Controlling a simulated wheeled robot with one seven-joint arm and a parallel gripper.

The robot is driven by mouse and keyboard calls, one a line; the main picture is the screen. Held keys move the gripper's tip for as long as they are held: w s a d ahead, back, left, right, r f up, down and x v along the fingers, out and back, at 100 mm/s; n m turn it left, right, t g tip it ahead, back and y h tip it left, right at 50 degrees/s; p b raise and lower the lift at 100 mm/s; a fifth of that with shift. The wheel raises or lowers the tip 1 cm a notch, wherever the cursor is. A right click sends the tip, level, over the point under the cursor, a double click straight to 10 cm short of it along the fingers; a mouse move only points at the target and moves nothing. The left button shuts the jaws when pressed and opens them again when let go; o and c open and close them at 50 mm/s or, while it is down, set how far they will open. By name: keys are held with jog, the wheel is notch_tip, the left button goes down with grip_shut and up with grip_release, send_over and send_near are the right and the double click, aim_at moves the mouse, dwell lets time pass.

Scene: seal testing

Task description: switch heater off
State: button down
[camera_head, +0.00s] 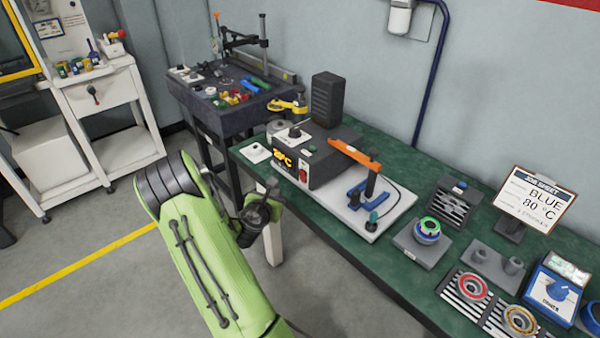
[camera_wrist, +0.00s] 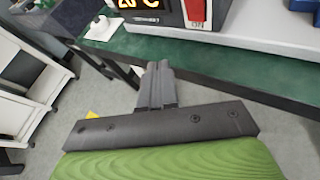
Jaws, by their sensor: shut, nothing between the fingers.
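The heater (camera_head: 325,158) is a dark box on a white base plate, at the bench's left part. Its front has a yellow temperature display (camera_head: 283,158) and a red rocker switch (camera_head: 303,173). In the wrist view the red switch (camera_wrist: 196,10) shows at the top edge, partly cut off, above an ON label (camera_wrist: 197,25); the lit display (camera_wrist: 138,4) is left of it. My gripper (camera_wrist: 158,68) is shut and empty, in front of and below the switch, apart from it. In the head view my gripper (camera_head: 271,190) is partly hidden by my wrist, in front of the bench edge.
The green bench (camera_head: 390,275) has its front edge just beyond my gripper. An orange-handled press (camera_head: 355,157) stands right of the heater. A dark block (camera_head: 326,98) is behind it. A job sheet (camera_head: 538,198) stands farther right. Floor left of my arm is clear.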

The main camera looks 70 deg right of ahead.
aim_at(302, 176)
jog(key=shift+s+d+r+p, duration=0.15)
jog(key=shift+s+d+p, duration=0.4)
jog(key=shift+d+p, duration=0.4)
jog(key=shift+s+d+r+p, duration=0.15)
jog(key=shift+s+d+p, duration=0.45)
jog(key=shift+d, duration=0.55)
jog(key=shift+s+d+r+p, duration=0.15)
jog(key=shift+s+d+p, duration=0.35)
jog(key=shift+d+p, duration=0.45)
jog(key=shift+d, duration=0.1)
jog(key=shift+s+d+r+p, duration=0.15)
jog(key=shift+d+p, duration=0.15)
jog(key=shift+p, duration=0.05)
jog(key=shift+d, duration=0.1)
jog(key=shift+s+d+p, duration=0.15)
jog(key=shift+d+p, duration=0.1)
jog(key=shift+p, duration=0.1)
jog(key=shift+w+a+b, duration=0.35)
jog(key=shift+a+b, duration=0.05)
jog(key=shift+a, duration=0.3)
